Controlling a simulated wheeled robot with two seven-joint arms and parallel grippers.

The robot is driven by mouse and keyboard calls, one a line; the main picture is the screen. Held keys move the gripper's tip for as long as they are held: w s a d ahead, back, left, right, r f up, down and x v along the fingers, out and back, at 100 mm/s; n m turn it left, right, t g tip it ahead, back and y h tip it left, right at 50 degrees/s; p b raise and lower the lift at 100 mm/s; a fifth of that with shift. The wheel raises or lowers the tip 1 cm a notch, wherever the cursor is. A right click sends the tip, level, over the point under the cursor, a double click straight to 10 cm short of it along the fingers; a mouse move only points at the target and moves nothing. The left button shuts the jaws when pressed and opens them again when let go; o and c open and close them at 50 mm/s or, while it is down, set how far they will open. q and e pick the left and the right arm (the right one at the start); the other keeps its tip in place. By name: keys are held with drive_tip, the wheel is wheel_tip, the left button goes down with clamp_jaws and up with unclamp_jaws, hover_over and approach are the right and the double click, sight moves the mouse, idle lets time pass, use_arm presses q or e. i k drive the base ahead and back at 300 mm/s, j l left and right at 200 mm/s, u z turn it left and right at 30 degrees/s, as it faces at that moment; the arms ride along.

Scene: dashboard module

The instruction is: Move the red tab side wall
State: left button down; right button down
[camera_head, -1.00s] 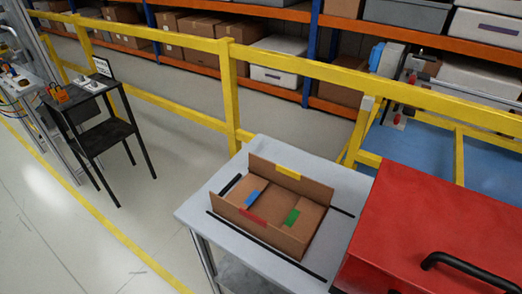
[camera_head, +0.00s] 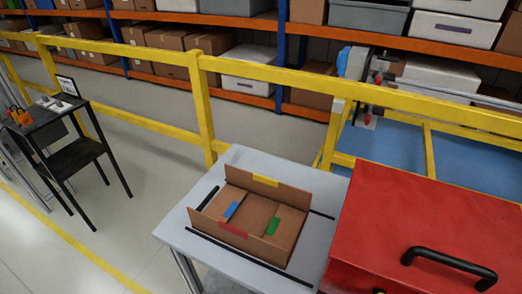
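An open cardboard box (camera_head: 262,248) sits on a light grey table (camera_head: 178,222) in the head view. Its near side wall bears a red tab (camera_head: 233,229) and stands up. The far side wall stands up too and bears a yellow tab (camera_head: 266,181). A blue tab (camera_head: 231,210) and a green tab (camera_head: 273,226) lie on the left and right flaps inside the box, which look folded down. Neither of my grippers is in view.
A red case (camera_head: 425,225) with a black handle (camera_head: 449,266) stands close at the right of the box. Black strips lie on the table around the box. A yellow railing (camera_head: 203,105) runs behind the table, with shelves beyond. A black stand (camera_head: 77,155) is at the left.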

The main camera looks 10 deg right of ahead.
sight(271, 251)
drive_tip(key=i+j+z, duration=0.1)
drive_tip(key=j+z, duration=1.5)
